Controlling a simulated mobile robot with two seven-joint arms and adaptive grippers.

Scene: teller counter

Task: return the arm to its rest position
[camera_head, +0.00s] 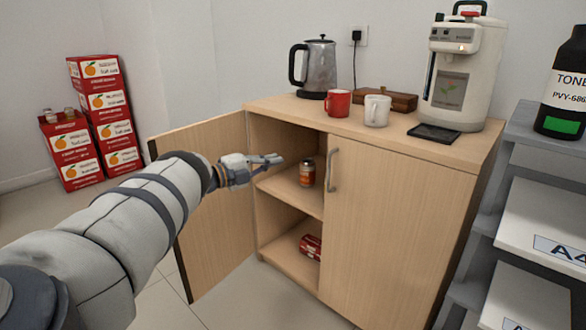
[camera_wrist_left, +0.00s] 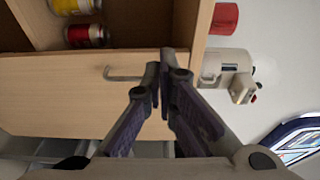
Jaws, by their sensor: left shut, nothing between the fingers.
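My left arm (camera_head: 140,215) reaches in from the left in the head view. Its gripper (camera_head: 274,159) is in front of the open left side of the wooden cabinet (camera_head: 390,220), near the upper shelf opening. In the left wrist view the gripper's fingertips (camera_wrist_left: 160,72) are together with nothing between them. The left cabinet door (camera_head: 210,220) stands open behind and below my arm. The right door with its handle (camera_head: 332,170) is closed. My right gripper is not in view.
A can (camera_head: 307,173) stands on the upper shelf and a red can (camera_head: 310,246) lies on the lower one. A kettle (camera_head: 318,68), a red mug (camera_head: 338,103), a white mug (camera_head: 377,110) and a dispenser (camera_head: 465,75) are on top. Red cartons (camera_head: 105,110) stand at left.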

